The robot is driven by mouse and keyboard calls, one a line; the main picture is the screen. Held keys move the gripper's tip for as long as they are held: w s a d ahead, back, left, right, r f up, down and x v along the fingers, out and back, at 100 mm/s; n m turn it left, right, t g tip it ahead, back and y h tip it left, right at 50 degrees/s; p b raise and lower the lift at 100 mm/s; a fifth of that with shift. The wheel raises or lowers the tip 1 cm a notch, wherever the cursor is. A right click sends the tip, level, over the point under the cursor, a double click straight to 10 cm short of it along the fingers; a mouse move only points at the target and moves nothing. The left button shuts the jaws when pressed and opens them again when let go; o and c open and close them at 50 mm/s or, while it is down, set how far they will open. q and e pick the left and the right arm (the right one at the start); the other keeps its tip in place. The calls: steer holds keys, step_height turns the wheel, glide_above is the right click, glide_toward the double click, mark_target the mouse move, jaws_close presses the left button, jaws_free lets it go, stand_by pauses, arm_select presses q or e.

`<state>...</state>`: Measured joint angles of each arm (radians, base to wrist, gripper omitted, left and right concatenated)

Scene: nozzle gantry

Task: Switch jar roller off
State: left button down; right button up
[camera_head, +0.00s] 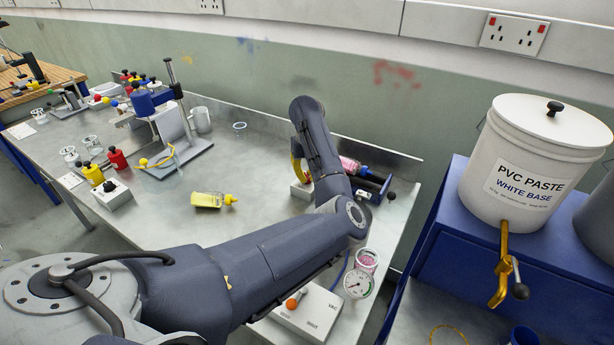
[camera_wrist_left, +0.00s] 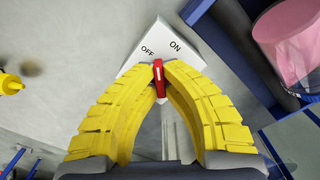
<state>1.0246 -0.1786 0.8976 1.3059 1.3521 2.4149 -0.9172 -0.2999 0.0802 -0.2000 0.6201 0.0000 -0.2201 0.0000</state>
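The jar roller (camera_head: 374,183) is a dark blue frame at the back right of the bench, with a jar of pink contents (camera_head: 350,164) lying on it. The jar (camera_wrist_left: 290,42) also shows at the upper right of the left wrist view. Beside the roller is a white switch box (camera_head: 301,190), marked OFF and ON in the left wrist view (camera_wrist_left: 158,36). Its red lever (camera_wrist_left: 158,84) has a white mark. My left gripper (camera_wrist_left: 158,71), with yellow fingers, is closed around the lever; its setting is hard to read. In the head view my arm hides most of this. My right gripper is out of view.
A yellow bottle (camera_head: 210,200) lies mid-bench. A white PVC paste bucket (camera_head: 526,165) stands right.

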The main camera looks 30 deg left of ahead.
mark_target(307, 176)
arm_select(q)
steer(key=n, duration=0.4)
steer(key=shift+n, duration=2.6)
steer(key=c, duration=1.5)
jaws_free()
steer(key=shift+r, duration=0.1)
step_height(307, 176, up, 12)
steer(key=shift+f, duration=0.15)
